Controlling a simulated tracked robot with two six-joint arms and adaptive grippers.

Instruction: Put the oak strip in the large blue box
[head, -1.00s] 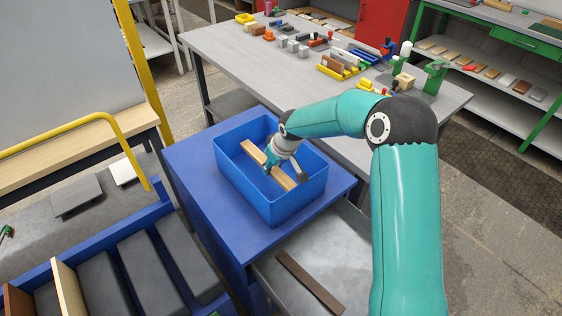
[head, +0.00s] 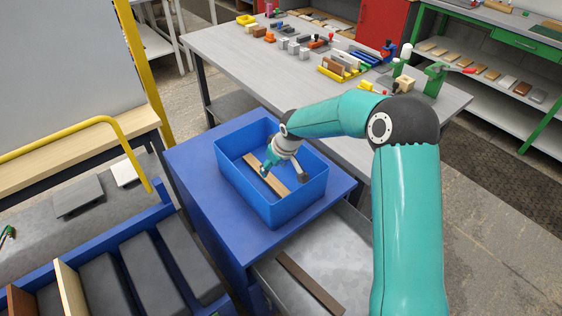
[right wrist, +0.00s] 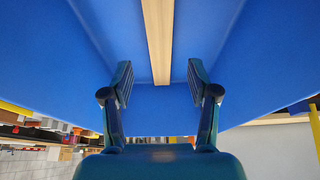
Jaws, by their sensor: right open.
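The oak strip (head: 280,187) is a light wooden bar lying low inside the large blue box (head: 285,214). In the right wrist view the strip (right wrist: 158,40) runs away between my fingers, with blue box walls (right wrist: 220,60) around it. My right gripper (head: 283,173) is over the box, its fingers at the strip. In the right wrist view the right gripper (right wrist: 160,88) is open, with a gap on both sides of the strip. The middle of the strip is partly hidden by the gripper in the head view. My left gripper is not in view.
The box stands on a blue cabinet (head: 206,213). A dark brown strip (head: 310,283) lies on a grey surface in front. A grey table (head: 215,40) with blocks and tools stands behind. A rack of dark panels (head: 150,270) is at the lower left.

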